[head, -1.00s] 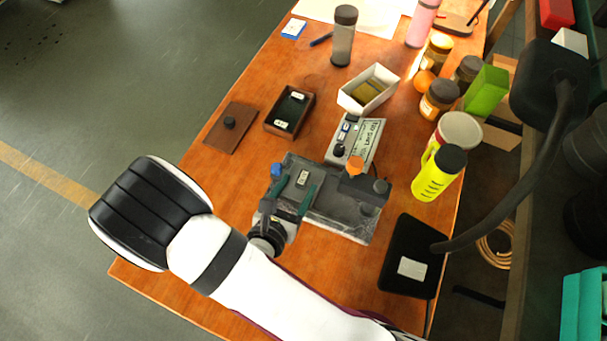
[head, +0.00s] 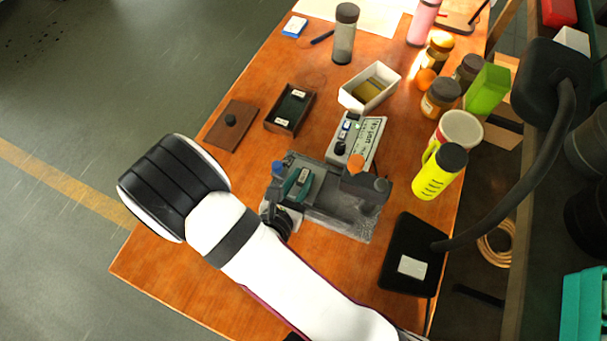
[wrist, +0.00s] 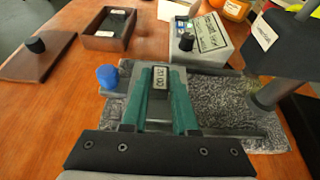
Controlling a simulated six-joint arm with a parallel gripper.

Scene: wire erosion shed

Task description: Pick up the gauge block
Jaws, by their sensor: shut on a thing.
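The gauge block (wrist: 157,76) is a small dark block with a pale label on top. It is between the green fingers of my gripper (wrist: 160,92), in the wrist view. In the head view the block (head: 303,176) sits over the left part of the grey machine fixture (head: 340,222), with my gripper (head: 298,186) shut on its two sides. I cannot tell whether the block still touches the fixture. The finger tips partly hide its sides.
An open wooden box (head: 275,125) with small labelled pieces and its lid (head: 232,124) lie beyond the fixture. A blue knob (wrist: 107,76) stands close left.

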